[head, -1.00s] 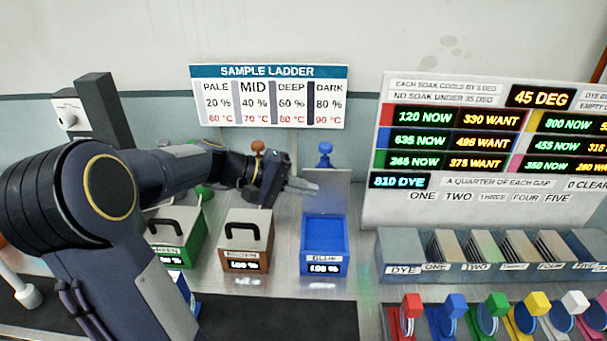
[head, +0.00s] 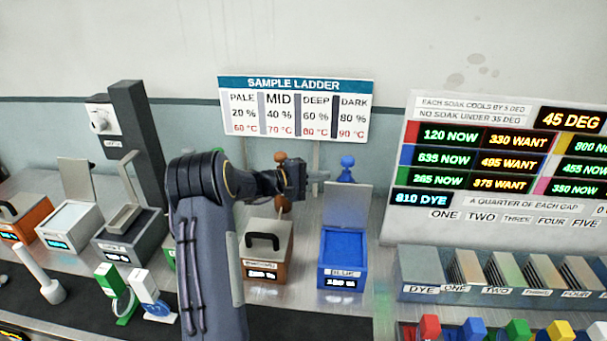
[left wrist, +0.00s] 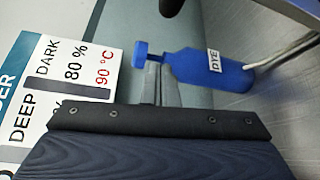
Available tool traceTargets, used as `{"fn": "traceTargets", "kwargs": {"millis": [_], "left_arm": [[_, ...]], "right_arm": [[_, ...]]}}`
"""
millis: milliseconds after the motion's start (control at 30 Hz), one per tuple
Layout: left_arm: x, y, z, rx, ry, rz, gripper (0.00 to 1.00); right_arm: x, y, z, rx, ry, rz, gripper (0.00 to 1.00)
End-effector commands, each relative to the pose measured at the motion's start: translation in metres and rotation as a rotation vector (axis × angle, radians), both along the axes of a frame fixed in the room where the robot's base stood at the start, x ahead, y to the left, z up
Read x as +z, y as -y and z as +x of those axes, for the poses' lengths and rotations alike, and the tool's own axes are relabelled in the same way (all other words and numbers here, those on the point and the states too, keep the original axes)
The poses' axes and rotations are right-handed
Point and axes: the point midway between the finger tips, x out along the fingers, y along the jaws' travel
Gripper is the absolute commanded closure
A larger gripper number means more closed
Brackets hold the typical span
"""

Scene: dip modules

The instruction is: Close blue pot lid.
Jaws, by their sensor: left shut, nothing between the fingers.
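The blue pot (head: 342,260) stands on the counter with its grey lid (head: 350,205) upright and open at the back. Its inside looks blue. My left gripper (head: 318,177) is shut and empty, just left of the lid's upper left corner, near the blue dye bottle behind it. I cannot tell whether the fingers touch the lid. In the left wrist view the bottle (left wrist: 215,70) lies ahead of the dark gripper body, and a grey edge, perhaps the lid, crosses the top right. My right gripper is not in view.
A closed brown pot (head: 267,250) stands left of the blue pot. The sample ladder sign (head: 295,108) is behind my gripper. The dye rack (head: 420,275) and coloured handled items stand at the right. More pots, some open, stand at the left.

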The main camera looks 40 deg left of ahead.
Motion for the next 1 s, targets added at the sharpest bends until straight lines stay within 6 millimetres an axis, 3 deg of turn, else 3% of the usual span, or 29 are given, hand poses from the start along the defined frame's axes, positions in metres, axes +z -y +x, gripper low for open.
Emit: {"fn": "traceTargets", "kwargs": {"millis": [33, 200, 433, 767, 1000], "left_arm": [[0.001, 0.007, 0.009, -0.003, -0.002, -0.001, 1.0], [0.009, 0.021, -0.013, 0.001, -0.001, -0.001, 1.0], [0.009, 0.03, -0.023, 0.0, -0.001, 0.0, 1.0], [0.008, 0.03, -0.023, 0.0, 0.0, 0.001, 1.0], [0.005, 0.031, -0.026, 0.001, 0.032, 0.02, 1.0]], "right_arm": [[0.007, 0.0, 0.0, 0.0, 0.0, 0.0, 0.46], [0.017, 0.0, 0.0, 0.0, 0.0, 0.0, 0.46], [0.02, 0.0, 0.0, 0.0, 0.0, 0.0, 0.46], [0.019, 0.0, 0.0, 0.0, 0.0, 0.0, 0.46], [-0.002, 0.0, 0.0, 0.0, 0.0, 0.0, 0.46]]}}
